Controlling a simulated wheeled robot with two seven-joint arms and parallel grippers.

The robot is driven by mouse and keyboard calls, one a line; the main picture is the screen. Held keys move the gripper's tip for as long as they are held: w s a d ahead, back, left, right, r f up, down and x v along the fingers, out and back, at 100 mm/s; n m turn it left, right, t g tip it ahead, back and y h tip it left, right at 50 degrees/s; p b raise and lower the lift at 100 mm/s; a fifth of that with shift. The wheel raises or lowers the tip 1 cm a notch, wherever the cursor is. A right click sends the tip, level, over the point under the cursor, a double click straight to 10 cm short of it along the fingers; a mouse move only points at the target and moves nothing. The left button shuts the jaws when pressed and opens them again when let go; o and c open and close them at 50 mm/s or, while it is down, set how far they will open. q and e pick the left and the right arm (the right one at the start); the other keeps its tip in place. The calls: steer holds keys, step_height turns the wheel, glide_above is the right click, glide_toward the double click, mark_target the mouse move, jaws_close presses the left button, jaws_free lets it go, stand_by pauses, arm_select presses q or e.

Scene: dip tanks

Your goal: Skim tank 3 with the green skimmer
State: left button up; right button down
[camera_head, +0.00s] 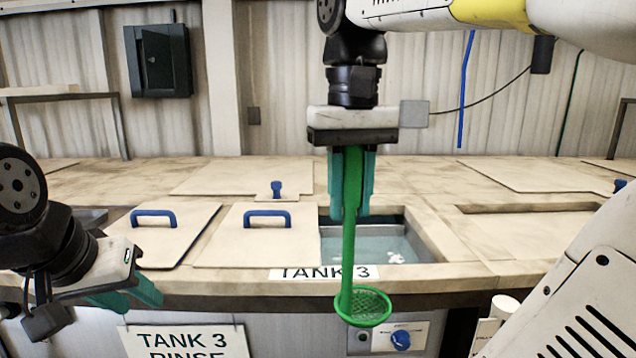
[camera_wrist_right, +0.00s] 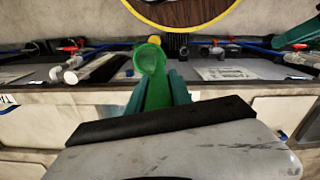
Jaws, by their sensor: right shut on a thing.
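The green skimmer (camera_head: 363,306) hangs upright from my right gripper (camera_head: 351,205), which is shut on its handle. Its mesh bowl is at the bottom, in front of the counter's front edge in the head view. The skimmer also shows in the right wrist view (camera_wrist_right: 151,62), held between the teal fingers. Tank 3 (camera_head: 365,245) is open behind the skimmer, with water and a few pale floating bits near its right side. The TANK 3 label (camera_head: 300,273) is on the counter edge, partly hidden by the handle. My left gripper (camera_head: 130,298) is open and empty at lower left.
A lid with a blue handle (camera_head: 243,240) lies just left of the tank opening, another lid (camera_head: 165,232) beside it. A blue knob panel (camera_head: 400,338) and a TANK 3 RINSE sign (camera_head: 185,342) are on the front. Another opening (camera_head: 530,209) lies to the right.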

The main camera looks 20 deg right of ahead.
steer(key=shift+r, duration=0.3)
steer(key=w+d, duration=0.3)
steer(key=w, duration=1)
steer(key=w+d, duration=0.4)
steer(key=w, duration=0.9)
step_height(320, 180, down, 17)
steer(key=shift+w, duration=0.15)
